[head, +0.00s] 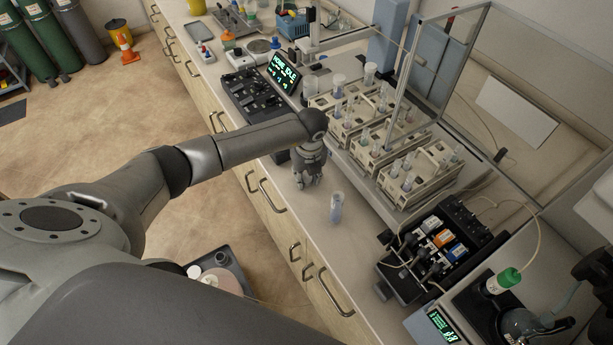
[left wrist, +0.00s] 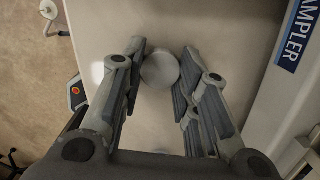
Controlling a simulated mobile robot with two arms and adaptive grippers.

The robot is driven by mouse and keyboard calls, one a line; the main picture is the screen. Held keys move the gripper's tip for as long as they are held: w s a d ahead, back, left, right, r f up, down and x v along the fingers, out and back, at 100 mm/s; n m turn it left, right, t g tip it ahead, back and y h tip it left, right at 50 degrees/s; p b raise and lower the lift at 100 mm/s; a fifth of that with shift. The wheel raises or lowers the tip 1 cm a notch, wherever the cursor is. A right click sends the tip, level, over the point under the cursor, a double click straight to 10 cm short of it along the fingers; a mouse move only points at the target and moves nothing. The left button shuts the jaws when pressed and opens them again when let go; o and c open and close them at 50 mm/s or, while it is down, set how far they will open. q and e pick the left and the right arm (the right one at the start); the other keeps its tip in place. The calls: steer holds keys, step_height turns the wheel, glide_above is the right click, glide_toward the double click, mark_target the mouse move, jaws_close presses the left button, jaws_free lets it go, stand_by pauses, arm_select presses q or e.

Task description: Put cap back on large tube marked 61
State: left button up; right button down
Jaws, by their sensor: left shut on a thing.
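My left gripper (head: 308,184) is low over the bench's front part, pointing down. In the left wrist view, its fingers (left wrist: 160,75) are closed around a round white cap (left wrist: 160,70), which sits between the fingertips. In the head view the cap is hidden by the fingers. A clear, bluish large tube (head: 336,207) stands upright on the bench, just right of and nearer than the gripper, apart from it. Its top looks open; its number is too small to read.
Tube racks (head: 413,175) with several tubes stand behind the gripper. A black pump unit (head: 440,245) stands right of the tube. A green-capped tube (head: 503,280) is at lower right. A lit display (head: 285,72) and black keypad are farther left. Bench around the tube is clear.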

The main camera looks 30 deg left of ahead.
mark_target(306, 176)
arm_select(q)
steer(key=shift+r, duration=0.15)
steer(key=shift+r, duration=0.25)
step_height(306, 176, up, 2)
steer(key=shift+w+r+b, duration=0.1)
steer(key=shift+r+b, duration=0.05)
steer(key=shift+b, duration=0.3)
steer(key=s+d+r+b, duration=0.1)
steer(key=s+r+b, duration=0.4)
steer(key=s+r, duration=0.5)
steer(key=s, duration=0.4)
steer(key=shift+d, duration=0.4)
